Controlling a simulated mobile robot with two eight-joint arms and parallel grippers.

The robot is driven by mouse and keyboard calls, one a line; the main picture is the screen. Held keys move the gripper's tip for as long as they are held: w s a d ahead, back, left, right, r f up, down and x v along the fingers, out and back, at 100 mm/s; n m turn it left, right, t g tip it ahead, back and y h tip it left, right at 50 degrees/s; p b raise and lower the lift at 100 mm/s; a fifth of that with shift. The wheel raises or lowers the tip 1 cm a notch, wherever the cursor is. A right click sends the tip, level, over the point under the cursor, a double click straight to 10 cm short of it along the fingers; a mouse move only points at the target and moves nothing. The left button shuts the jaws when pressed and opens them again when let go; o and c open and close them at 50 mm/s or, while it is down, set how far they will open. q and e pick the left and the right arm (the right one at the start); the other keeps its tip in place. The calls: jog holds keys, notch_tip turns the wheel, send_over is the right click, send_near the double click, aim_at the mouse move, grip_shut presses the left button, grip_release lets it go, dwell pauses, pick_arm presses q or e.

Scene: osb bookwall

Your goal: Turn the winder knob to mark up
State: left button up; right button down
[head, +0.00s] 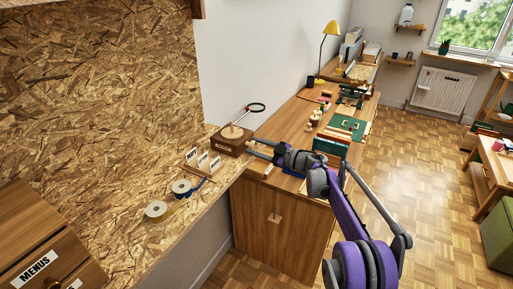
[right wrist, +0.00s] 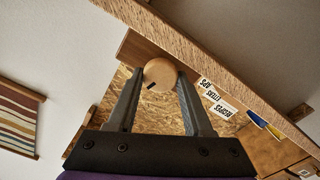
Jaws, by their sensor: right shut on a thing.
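The winder is a brown wooden box (head: 228,146) on the shelf, with a pale round piece and a dark ring on a stick on top. Its round wooden knob (right wrist: 160,70) sits between the two fingers of my right gripper (right wrist: 158,76), which is shut on it. The knob's black mark (right wrist: 152,86) points to the lower left in the right wrist view. That view is rolled nearly upside down, so the mark points away from the shelf, about upward. In the head view my right gripper (head: 254,146) reaches the box's right side. My left gripper is not in view.
A labelled card holder (head: 203,163), blue tape (head: 182,187) and yellow tape (head: 156,211) lie along the shelf near the winder. A wooden cabinet-bench (head: 283,140) with small items and green boxes stands to the right. Parquet floor is open beyond it.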

jog(key=shift+n, duration=1.3)
jog(key=shift+c, duration=1.5)
grip_release()
